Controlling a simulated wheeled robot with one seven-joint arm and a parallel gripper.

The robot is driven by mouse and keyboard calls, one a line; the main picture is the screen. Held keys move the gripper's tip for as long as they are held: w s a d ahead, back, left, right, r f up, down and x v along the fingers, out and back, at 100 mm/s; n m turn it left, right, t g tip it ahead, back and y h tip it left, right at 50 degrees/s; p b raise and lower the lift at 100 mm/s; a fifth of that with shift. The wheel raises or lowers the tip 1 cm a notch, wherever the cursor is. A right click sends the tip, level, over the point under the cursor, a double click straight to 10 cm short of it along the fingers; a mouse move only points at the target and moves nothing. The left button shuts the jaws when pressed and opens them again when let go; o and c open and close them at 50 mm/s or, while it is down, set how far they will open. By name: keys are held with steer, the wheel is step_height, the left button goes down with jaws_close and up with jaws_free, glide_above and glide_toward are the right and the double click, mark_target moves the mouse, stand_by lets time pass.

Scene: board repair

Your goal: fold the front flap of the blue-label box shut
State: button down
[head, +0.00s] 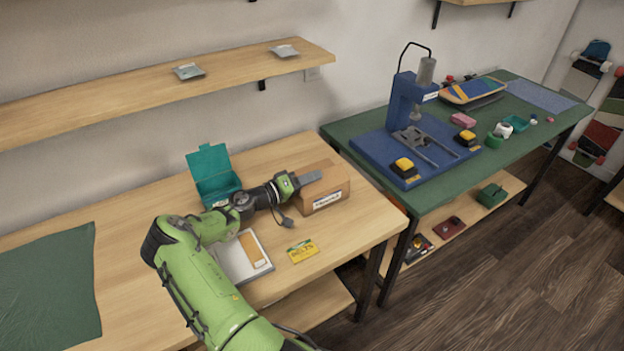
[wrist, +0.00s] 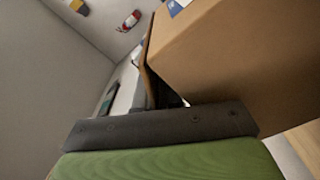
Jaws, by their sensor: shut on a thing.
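The brown cardboard box (head: 333,186) stands on the wooden bench near its right end, with a printed label (head: 327,199) on the side facing the head camera. My gripper (head: 312,177) reaches over the box's left top edge. In the wrist view the box (wrist: 240,55) fills the right side, with a bit of blue label (wrist: 177,6) at the top. A thin cardboard flap (wrist: 148,68) stands out along the box's edge and runs down to my grey finger (wrist: 160,126). My gripper is shut, apparently on this flap; the grip itself is hidden.
A teal open box (head: 214,178) stands behind my arm. A white tray (head: 243,262) and a yellow packet (head: 302,251) lie in front. A green-topped table (head: 460,185) with a blue press (head: 403,105) stands right. The bench right of the box is clear.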

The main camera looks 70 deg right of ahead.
steer(key=shift+f, duration=0.1)
stand_by(0.4)
steer(key=c, duration=1.3)
jaws_free()
steer(key=shift+c, duration=0.2)
steer(key=shift+f, duration=0.1)
